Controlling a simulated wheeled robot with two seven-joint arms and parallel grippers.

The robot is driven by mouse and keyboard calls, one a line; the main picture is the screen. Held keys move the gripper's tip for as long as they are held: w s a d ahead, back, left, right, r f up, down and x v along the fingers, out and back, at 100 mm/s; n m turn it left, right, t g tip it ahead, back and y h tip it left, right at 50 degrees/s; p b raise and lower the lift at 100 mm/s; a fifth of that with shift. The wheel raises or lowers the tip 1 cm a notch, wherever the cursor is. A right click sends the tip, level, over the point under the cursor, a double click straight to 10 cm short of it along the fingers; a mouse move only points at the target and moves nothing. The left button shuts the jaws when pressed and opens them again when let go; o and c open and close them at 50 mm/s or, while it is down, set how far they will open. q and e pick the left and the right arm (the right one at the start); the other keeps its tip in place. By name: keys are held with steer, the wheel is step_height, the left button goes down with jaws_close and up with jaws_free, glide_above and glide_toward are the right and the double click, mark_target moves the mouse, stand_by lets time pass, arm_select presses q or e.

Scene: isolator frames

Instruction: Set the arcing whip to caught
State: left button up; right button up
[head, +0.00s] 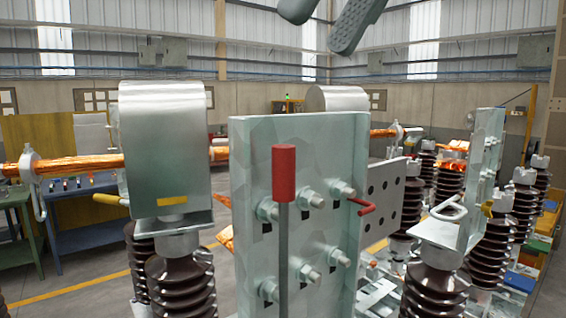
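I cannot tell for sure which part is the arcing whip. A thin dark rod (516,97) slants up at the far right, above the insulators; its ends are too small to make out. A grey lever with a red grip (284,174) stands upright in front of the bolted pale metal plate (256,150). A small red hooked handle (362,206) sticks out at the plate's right edge. My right gripper (320,30) shows at the top edge as two grey fingers, spread apart and empty, well above the plate and touching nothing. My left gripper is out of view.
A metal hood (165,140) on a brown ribbed insulator (180,285) stands at the left. More insulators (436,290) and a pale upright bracket (485,180) crowd the right. An orange bar (80,164) runs behind. A blue bench (90,238) stands at the left.

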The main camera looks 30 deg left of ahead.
mark_target(293, 143)
steer(key=a+f, duration=0.1)
steer(key=f, duration=0.2)
steer(key=a+f+t+h+p, duration=0.1)
steer(key=f, duration=0.3)
steer(key=a+f+t+p, duration=0.1)
steer(key=f, duration=0.3)
steer(key=shift+s+a+f+n, duration=0.1)
steer(key=shift+a+f+n, duration=0.05)
steer(key=shift+a+n, duration=0.25)
steer(key=shift+c, duration=0.5)
jaws_close()
